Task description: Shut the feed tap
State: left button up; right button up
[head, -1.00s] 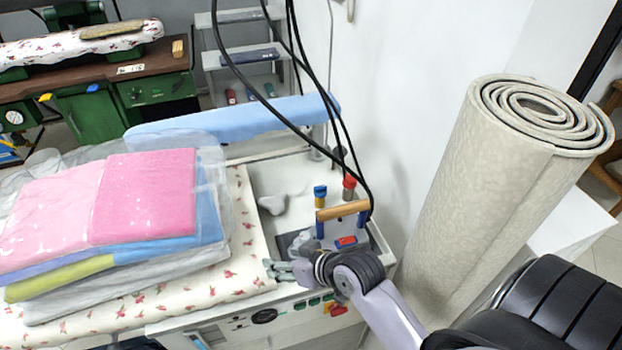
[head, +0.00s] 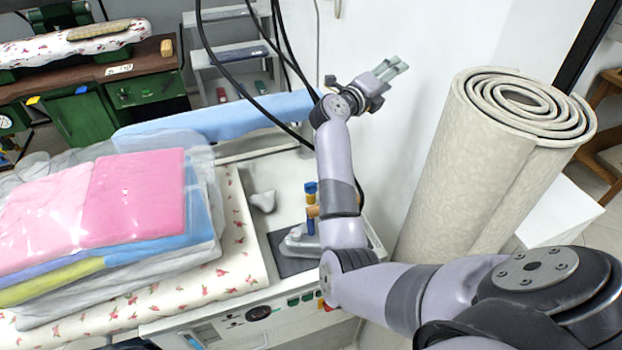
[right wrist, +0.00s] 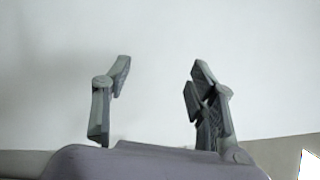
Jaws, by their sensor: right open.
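My right gripper (head: 391,68) is raised high in front of the white wall, pointing up and right, well above the pressing table. In the right wrist view my right gripper (right wrist: 161,78) has its two fingers apart with only wall between them. I cannot tell which fitting is the feed tap. The iron (head: 299,241) sits on a dark pad, its wooden handle (head: 313,211) partly covered by my arm. My left gripper is out of view.
Bagged folded laundry (head: 138,195) covers the table's left. A rolled carpet (head: 478,160) stands at the right by the wall. Black cables (head: 217,70) hang behind the table. A control panel (head: 262,315) runs along its front. A green workbench (head: 88,110) stands at the back left.

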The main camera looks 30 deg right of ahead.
notch_tip(320, 180, down, 7)
jog(key=a+m+g+y, duration=0.2)
jog(key=m+g+y, duration=0.1)
jog(key=y, duration=0.3)
jog(key=n+g+y, duration=0.1)
jog(key=n+y, duration=0.1)
jog(key=y, duration=1)
send_over(311, 183)
notch_tip(311, 183, down, 3)
notch_tip(311, 183, down, 15)
jog(key=p, duration=0.4)
jog(key=shift+f, duration=0.75)
jog(key=shift+c, duration=0.5)
jog(key=shift+w, duration=0.1)
jog(key=c, duration=1.1)
